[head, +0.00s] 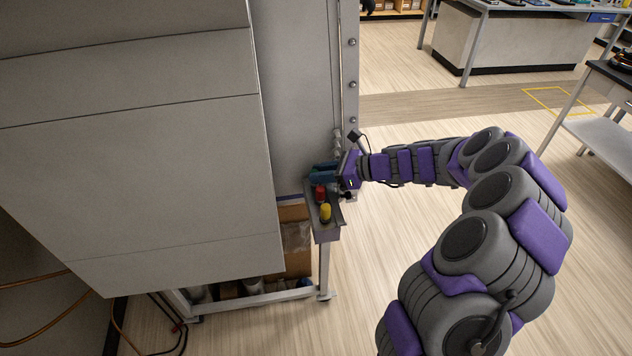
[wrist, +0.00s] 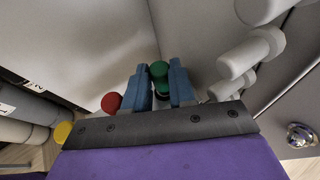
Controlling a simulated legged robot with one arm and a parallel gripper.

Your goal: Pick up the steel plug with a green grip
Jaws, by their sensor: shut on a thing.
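The steel plug with a green grip (wrist: 159,72) shows in the wrist view between the two blue fingers of my gripper (wrist: 160,82). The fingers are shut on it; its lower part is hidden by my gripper. In the head view my gripper (head: 322,171) is at the small grey shelf on the side of the large cabinet, and I cannot make out the green grip there. I cannot tell whether the plug is clear of the shelf.
A red-topped plug (head: 319,193) and a yellow-topped plug (head: 326,212) stand on the grey shelf (head: 327,233) beside my gripper. The red one is close to the left finger in the wrist view. White cylindrical parts (wrist: 239,62) are close on the right. Open floor lies right of the cabinet.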

